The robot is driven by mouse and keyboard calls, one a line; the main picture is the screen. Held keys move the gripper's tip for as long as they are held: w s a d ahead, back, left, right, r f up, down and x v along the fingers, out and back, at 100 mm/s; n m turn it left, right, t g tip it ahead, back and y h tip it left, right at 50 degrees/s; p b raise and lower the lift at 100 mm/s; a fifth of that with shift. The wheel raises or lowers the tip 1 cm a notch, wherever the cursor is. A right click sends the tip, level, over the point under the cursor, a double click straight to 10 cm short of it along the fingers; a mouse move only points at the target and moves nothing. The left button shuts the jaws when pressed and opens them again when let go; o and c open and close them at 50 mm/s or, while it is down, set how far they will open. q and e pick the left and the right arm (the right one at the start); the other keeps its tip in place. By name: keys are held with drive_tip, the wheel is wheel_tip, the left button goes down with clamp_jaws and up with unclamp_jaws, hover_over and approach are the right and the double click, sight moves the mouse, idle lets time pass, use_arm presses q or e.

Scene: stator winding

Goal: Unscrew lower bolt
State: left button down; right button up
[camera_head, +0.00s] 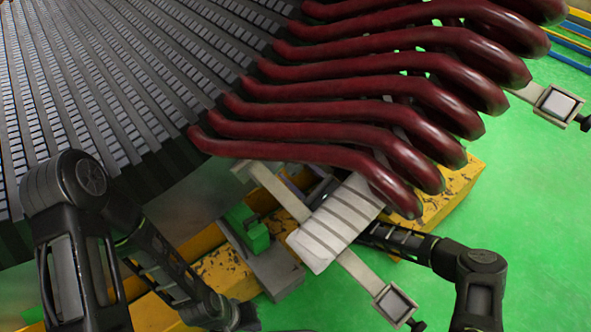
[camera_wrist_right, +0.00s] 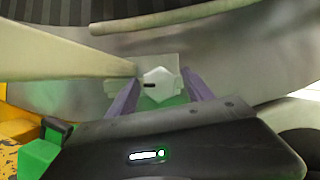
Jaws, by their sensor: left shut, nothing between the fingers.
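The bolt (camera_wrist_right: 160,85) shows in the right wrist view as a pale hexagonal head in front of a light grey plate (camera_wrist_right: 170,62). My right gripper (camera_wrist_right: 162,78) has purple fingers on both sides of the bolt head. Contact with the bolt is not clear. In the head view my right arm comes in from the right, and its gripper (camera_head: 322,188) is mostly hidden below the dark red coils and behind the pale banded bar. My left gripper (camera_head: 235,316) is low in the head view, shut and empty, well away from the bolt; its fingertips are hard to make out.
Dark red coils (camera_head: 330,105) curve out of the stator (camera_head: 110,80) above my right gripper. A pale banded bar (camera_head: 335,225) and a clamp arm (camera_head: 360,268) lie close to it. A green block (camera_head: 247,228) and yellow beam (camera_head: 220,268) stand nearby. Green floor is free at right.

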clamp_jaws()
idle(0.4)
drive_tip(key=shift+r+n+g, duration=0.1)
drive_tip(key=shift+n+g, duration=0.2)
drive_tip(key=shift+n, duration=0.4)
drive_tip(key=n+g+p, duration=0.1)
drive_tip(key=n, duration=0.2)
drive_tip(key=shift+g+y+p, duration=0.3)
drive_tip(key=shift+y, duration=0.1)
drive_tip(key=shift+n+g+p, duration=0.6)
drive_tip(key=shift+n+g, duration=0.1)
drive_tip(key=shift+n, duration=1.4)
drive_tip(key=shift+o, duration=0.5)
unclamp_jaws()
